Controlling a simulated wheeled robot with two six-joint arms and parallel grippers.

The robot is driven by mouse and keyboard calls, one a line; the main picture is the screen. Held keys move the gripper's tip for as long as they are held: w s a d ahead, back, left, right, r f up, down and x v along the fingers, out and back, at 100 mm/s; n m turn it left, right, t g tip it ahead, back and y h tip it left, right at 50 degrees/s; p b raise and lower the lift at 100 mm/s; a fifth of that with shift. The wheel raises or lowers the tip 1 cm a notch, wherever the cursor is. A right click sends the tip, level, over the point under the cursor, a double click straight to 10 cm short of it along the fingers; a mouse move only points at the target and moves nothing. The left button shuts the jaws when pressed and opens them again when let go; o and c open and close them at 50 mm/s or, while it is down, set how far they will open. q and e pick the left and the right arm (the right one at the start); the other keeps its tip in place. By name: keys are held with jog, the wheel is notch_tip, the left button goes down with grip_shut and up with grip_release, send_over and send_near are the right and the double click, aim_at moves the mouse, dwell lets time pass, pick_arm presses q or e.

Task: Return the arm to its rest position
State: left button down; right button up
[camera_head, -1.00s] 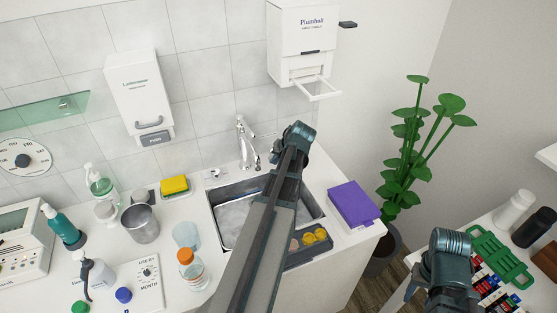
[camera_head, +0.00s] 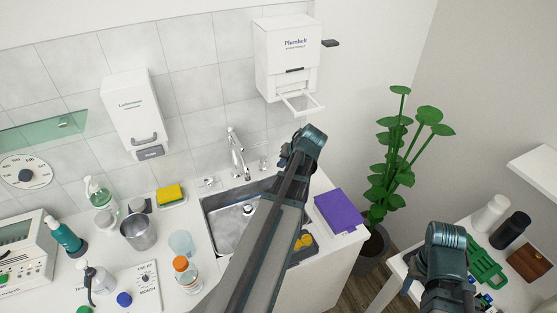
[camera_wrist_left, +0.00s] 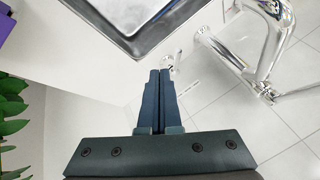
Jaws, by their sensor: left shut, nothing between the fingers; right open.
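My left arm (camera_head: 270,235) rises from the bottom of the head view to a joint over the right part of the sink. Its gripper is hidden there. In the left wrist view my left gripper (camera_wrist_left: 161,73) is shut and empty, its two dark fingers pressed together. Its tips appear over the white counter, between the sink corner (camera_wrist_left: 98,22) and the chrome tap (camera_wrist_left: 272,45). I cannot tell its exact height. My right arm (camera_head: 445,255) shows at the lower right as a dark joint and link. Its gripper is not seen.
The sink (camera_head: 222,229) lies in a counter with a purple box (camera_head: 338,212) on its right. A plastic bottle (camera_head: 186,272) and metal cup (camera_head: 139,233) stand left. A wall dispenser (camera_head: 287,60) hangs above. A plant (camera_head: 398,165) stands between counter and right table.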

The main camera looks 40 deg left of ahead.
pick_arm(q)
jog(key=shift+p+v, duration=0.65)
jog(key=shift+v, duration=0.65)
pick_arm(e)
jog(key=shift+r, duration=1.1)
pick_arm(q)
jog(key=s+d+f+m+h, duration=0.1)
jog(key=d, duration=0.6)
jog(key=s+d+m+h, duration=0.1)
jog(key=d+m, duration=0.1)
jog(key=d, duration=0.6)
jog(key=s+d+f+m+h, duration=0.1)
jog(key=d+m, duration=0.1)
jog(key=d, duration=0.6)
jog(key=shift+d+f, duration=0.2)
jog(key=shift+f, duration=0.15)
jog(key=s+d+m+h, duration=0.1)
jog(key=s+d+m, duration=0.1)
jog(key=s+d, duration=0.2)
jog(key=s+d+m+g+h, duration=0.1)
jog(key=s+d+m, duration=0.2)
jog(key=d, duration=0.8)
jog(key=shift+s+d+f+g, duration=0.15)
jog(key=shift+s+f+g, duration=0.25)
jog(key=shift+s, duration=0.55)
jog(key=shift+w, duration=0.1)
